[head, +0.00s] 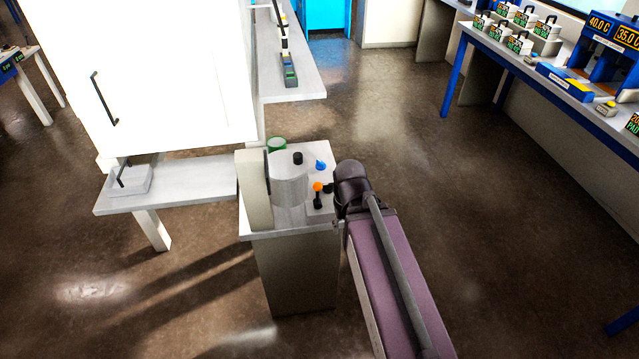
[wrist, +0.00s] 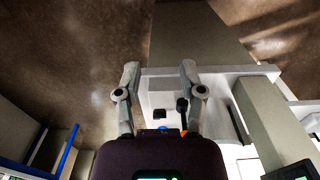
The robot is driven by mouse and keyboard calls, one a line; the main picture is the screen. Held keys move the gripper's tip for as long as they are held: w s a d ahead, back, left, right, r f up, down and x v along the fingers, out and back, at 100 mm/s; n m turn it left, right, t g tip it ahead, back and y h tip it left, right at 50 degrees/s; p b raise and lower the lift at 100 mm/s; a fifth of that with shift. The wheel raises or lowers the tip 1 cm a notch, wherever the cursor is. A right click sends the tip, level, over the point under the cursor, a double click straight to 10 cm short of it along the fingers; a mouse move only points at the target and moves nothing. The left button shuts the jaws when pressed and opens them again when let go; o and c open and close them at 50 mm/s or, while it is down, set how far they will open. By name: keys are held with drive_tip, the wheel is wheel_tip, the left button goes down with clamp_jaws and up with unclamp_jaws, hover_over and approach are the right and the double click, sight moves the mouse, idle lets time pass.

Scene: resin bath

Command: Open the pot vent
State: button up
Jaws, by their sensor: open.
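The grey cylindrical pot (head: 290,188) stands on a small pedestal table (head: 262,234) in the head view. Beside it on the right are an orange knob (head: 318,186), a blue knob (head: 320,165) and a black lever (head: 317,202); I cannot tell which is the vent. My gripper is at the table's right side, mostly hidden behind my wrist in the head view. In the wrist view my gripper (wrist: 159,68) is open, with nothing held between its fingers. A black lever (wrist: 182,106) with orange at its base shows close to the right finger; contact cannot be told.
A black knob (head: 297,158) and a green-rimmed round container (head: 277,144) are near the pot. A white cabinet (head: 165,75) and a low shelf (head: 190,182) stand left. A blue-legged bench (head: 520,62) with instruments is at the right. The floor between is clear.

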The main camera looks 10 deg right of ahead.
drive_tip(key=shift+w+r, duration=0.1)
clamp_jaws()
drive_tip(key=w+a+r+n+p, duration=0.5)
drive_tip(key=w+n, duration=0.3)
drive_tip(key=n, duration=0.2)
drive_tip(key=w+a+r+n+p, duration=0.5)
drive_tip(key=w+a+n, duration=0.1)
drive_tip(key=w+n, duration=0.3)
drive_tip(key=shift+a+n+t+h, duration=0.25)
drive_tip(key=shift+n+t+h, duration=0.05)
drive_tip(key=shift+n, duration=0.3)
